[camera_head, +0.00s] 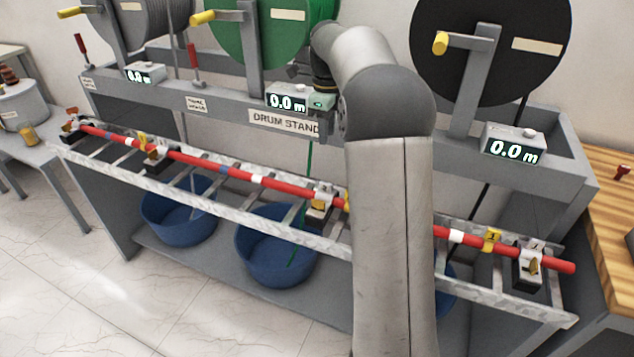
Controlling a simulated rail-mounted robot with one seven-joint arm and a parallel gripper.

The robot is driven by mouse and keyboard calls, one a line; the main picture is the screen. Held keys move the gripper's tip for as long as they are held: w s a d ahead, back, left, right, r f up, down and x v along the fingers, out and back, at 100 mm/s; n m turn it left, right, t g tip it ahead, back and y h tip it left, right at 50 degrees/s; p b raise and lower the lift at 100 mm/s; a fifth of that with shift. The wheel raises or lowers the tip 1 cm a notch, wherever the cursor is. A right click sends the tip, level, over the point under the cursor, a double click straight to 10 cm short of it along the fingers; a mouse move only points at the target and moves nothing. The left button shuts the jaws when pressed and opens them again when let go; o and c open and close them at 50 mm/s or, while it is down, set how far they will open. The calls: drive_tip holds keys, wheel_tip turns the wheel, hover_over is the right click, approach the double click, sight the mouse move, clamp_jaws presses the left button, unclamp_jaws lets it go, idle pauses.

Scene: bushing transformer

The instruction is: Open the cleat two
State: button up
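A long red cable (230,168) with white and blue bands lies along a ladder-like metal rack (240,215). Several cleats sit along it: one at the right end (530,264), one in the middle (320,203), one left of it (156,157) and one at the far left (72,129). Yellow tags, one at the right (491,240), are on the cable near some cleats; I cannot read which is cleat two. Whether each cleat is open or shut is too small to tell. My arm crosses in front of the rack and hides part of the cable.
A drum stand (225,110) with grey, green (285,30) and black (488,45) reels and cranks rises behind the rack. Length meters (514,145) read 0.0 m. Blue tubs (275,250) stand below. A wooden bench (607,215) is at right. Tiled floor lies open at front left.

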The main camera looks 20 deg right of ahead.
sight(326, 183)
wheel_tip(326, 183, down, 17)
drive_tip(key=shift+r, duration=0.1)
idle(0.3)
clamp_jaws()
